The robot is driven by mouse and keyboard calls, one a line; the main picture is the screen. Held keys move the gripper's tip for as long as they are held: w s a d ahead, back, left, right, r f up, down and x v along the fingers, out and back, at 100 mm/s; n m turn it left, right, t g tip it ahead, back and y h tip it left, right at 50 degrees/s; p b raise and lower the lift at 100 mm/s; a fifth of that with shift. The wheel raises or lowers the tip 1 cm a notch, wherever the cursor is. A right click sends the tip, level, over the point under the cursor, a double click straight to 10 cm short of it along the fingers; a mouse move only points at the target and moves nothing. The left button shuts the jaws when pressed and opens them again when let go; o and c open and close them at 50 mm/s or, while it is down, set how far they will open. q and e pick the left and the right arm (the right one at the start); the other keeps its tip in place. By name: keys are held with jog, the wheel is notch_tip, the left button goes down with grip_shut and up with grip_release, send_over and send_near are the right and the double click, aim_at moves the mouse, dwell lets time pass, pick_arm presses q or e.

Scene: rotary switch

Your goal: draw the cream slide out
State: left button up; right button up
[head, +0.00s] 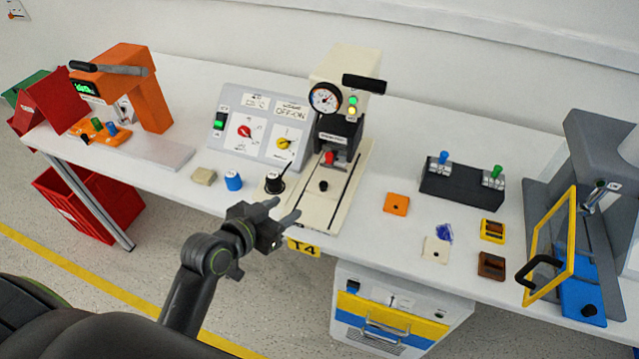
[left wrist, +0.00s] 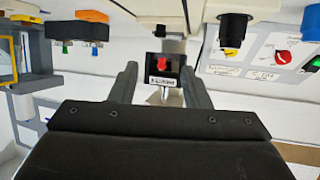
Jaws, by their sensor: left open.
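The cream slide (head: 318,199) is a flat plate with a small black knob (head: 323,186), set in the long cream base of the cream press (head: 345,68). A red part shows on the press's dark block just behind the knob. My left gripper (head: 284,209) is open and empty, in front and to the left of the slide's near end, apart from the knob. In the left wrist view, its two fingers (left wrist: 159,70) stand on either side of the dark block (left wrist: 163,68) with the red part, seen upside down. My right gripper is out of view.
A black-knobbed dial (head: 274,183), a blue knob (head: 233,181) and a beige block (head: 204,176) stand left of the base. An orange plate (head: 396,204) and a black switch block (head: 462,185) lie to the right. A switch panel (head: 255,130) stands behind.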

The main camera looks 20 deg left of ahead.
aim_at(321, 187)
pick_arm(q)
jog(key=p+x, duration=0.1)
jog(key=x, duration=1.4)
jog(key=shift+w+f, duration=0.2)
jog(key=shift+w, duration=0.05)
grip_shut()
